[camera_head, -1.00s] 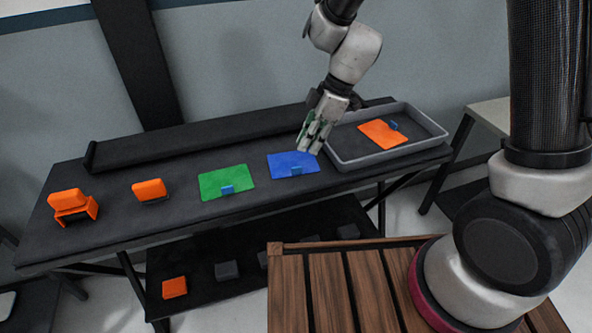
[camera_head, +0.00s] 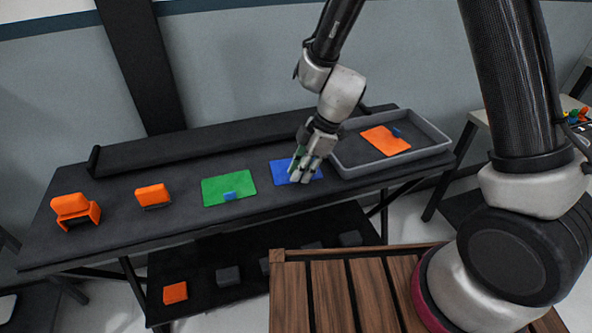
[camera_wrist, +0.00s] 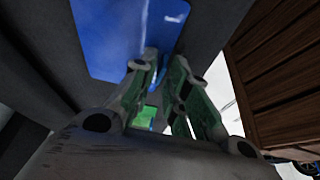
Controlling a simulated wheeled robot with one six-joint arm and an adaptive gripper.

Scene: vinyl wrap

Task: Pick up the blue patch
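The blue patch (camera_head: 281,167) lies flat on the dark table, between the green patch and the grey tray. My gripper (camera_head: 300,179) is over its front part, pointing down, and hides the patch's small blue tab in the head view. In the wrist view the blue patch (camera_wrist: 120,38) fills the upper middle. The blue tab (camera_wrist: 157,76) shows between the fingertips of my gripper (camera_wrist: 165,66). A narrow gap shows between the fingers, so the gripper looks open around the tab. Whether a finger touches the tab is hard to tell.
A green patch (camera_head: 228,187) with a blue tab lies to the left. The grey tray (camera_head: 375,166) at right holds an orange patch (camera_head: 386,140). Two orange tools (camera_head: 152,195) (camera_head: 74,209) stand farther left. A long black roll (camera_head: 200,147) lies along the back.

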